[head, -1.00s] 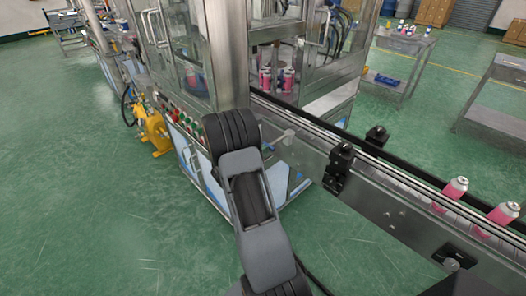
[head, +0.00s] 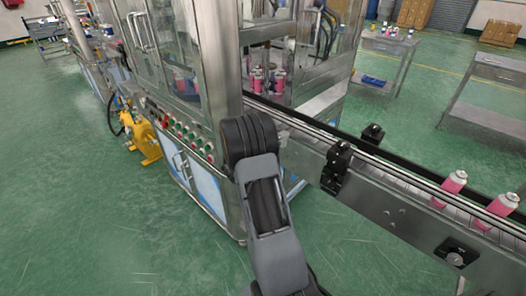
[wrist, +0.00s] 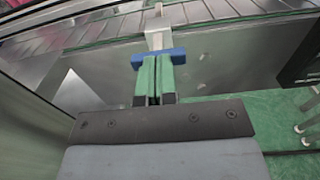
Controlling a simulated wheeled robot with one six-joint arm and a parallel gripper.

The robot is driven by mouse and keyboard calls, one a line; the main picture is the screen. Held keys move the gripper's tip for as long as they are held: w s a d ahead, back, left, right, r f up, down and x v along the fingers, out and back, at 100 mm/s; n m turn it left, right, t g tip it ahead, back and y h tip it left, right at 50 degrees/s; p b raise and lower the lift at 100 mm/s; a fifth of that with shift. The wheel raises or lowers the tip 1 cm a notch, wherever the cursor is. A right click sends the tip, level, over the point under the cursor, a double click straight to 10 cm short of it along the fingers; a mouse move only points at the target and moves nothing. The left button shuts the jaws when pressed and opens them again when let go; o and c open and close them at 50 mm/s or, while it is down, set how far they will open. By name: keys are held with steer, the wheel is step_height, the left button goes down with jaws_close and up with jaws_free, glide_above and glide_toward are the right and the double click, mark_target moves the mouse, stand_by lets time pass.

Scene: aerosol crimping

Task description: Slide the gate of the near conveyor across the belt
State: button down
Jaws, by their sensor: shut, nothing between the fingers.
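The near conveyor (head: 385,207) runs diagonally along the right side of the head view, with pink cans (head: 453,184) on its belt. In the wrist view, a gate with a blue crossbar handle (wrist: 181,56) and a pale metal bracket (wrist: 158,39) is at the side wall of the conveyor, below the belt (wrist: 95,30). My gripper (wrist: 157,66) has green fingers, shut together with nothing between them. Its tips are at the middle of the blue bar; whether they touch it I cannot tell. In the head view my arm hides the gripper and the gate handle.
A glass-walled machine with a button panel (head: 180,132) stands left of my arm. Black blocks (head: 337,166) are mounted on the conveyor's side. A yellow pump (head: 146,137) stands on the floor at left. The green floor in front is clear.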

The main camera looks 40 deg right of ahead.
steer(key=s+a+b, duration=0.1)
steer(key=a, duration=1.3)
steer(key=shift+s+b, duration=0.2)
steer(key=shift+b, duration=0.1)
steer(key=shift+f, duration=0.1)
steer(key=s+a+f+m+g+y, duration=0.2)
steer(key=s+a+m+g+y, duration=0.1)
steer(key=s+m+y, duration=0.2)
steer(key=s+a+f+m+g+y, duration=0.2)
steer(key=s+a+f+m+y, duration=0.15)
steer(key=s+m, duration=0.25)
steer(key=s+a+r+m+t+y, duration=0.3)
steer(key=a+r+m+t+y, duration=0.4)
steer(key=a+r, duration=0.5)
steer(key=a+y+p, duration=0.1)
steer(key=a+y, duration=0.1)
steer(key=shift+s+m+y, duration=0.35)
steer(key=shift+s+m, duration=0.05)
steer(key=shift+d, duration=0.1)
